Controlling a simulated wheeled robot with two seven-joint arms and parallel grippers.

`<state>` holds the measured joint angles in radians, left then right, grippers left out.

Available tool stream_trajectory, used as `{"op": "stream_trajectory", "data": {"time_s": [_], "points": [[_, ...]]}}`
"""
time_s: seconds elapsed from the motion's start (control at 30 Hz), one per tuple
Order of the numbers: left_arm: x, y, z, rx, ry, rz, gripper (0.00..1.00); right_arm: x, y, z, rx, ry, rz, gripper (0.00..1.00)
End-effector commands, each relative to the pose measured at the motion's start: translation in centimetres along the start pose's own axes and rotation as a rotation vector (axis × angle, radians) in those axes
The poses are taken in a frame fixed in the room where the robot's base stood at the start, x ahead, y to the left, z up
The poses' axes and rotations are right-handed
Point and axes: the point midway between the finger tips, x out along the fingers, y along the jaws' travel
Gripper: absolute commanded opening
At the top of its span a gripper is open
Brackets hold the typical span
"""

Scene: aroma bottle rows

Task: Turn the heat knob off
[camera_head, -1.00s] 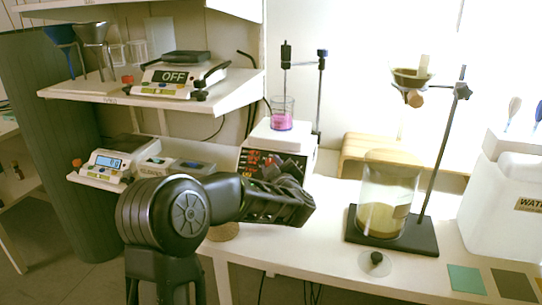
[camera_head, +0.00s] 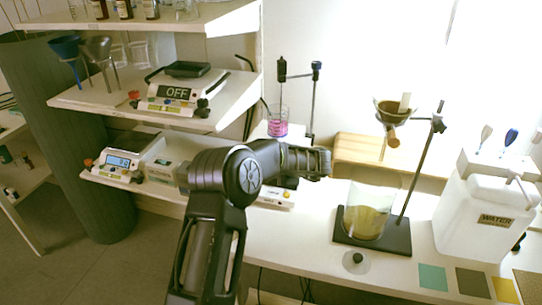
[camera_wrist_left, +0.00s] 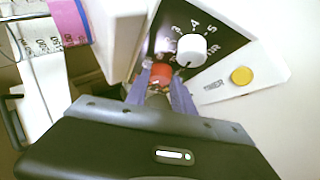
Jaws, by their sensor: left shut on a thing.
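The hot plate stirrer (camera_head: 261,131) stands on the bench, with a beaker of pink liquid (camera_head: 278,127) on top. My left arm and gripper (camera_head: 326,163) cover most of its front panel in the head view. In the left wrist view the dark panel has a red knob (camera_wrist_left: 162,72) and a white knob (camera_wrist_left: 191,50) with numbers around it. My left gripper (camera_wrist_left: 160,84) is shut on the red knob, a finger on either side of it. The knob's pointer is hidden, so its setting cannot be read. My right gripper is not in view.
A stand with a funnel (camera_head: 393,112) and a beaker of yellowish liquid (camera_head: 368,212) are to the right. A white water container (camera_head: 485,220) is farther right. A shelf with a balance (camera_head: 181,93) is at upper left. A yellow button (camera_wrist_left: 241,75) is beside the panel.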

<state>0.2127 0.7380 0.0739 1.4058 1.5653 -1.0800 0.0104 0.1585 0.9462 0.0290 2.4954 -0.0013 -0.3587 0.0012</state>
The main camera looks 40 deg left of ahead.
Motion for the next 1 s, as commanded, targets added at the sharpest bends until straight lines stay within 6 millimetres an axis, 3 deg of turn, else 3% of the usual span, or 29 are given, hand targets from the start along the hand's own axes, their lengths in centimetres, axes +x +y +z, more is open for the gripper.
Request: {"op": "stream_trajectory", "data": {"time_s": [0.03,0.4,0.7,1.0], "points": [[-0.5,0.7,-0.4,-0.035,0.003,-0.033,0.0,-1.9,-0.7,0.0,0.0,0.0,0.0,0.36],[-0.2,0.9,-0.4,-0.284,0.003,-0.246,0.0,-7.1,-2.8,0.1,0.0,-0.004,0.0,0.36],[0.1,0.7,-0.3,-0.4,0.003,-0.346,0.0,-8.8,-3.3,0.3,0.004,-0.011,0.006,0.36],[0.2,0.6,-0.2,-0.428,0.002,-0.371,0.0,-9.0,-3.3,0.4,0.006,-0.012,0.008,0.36]]}}
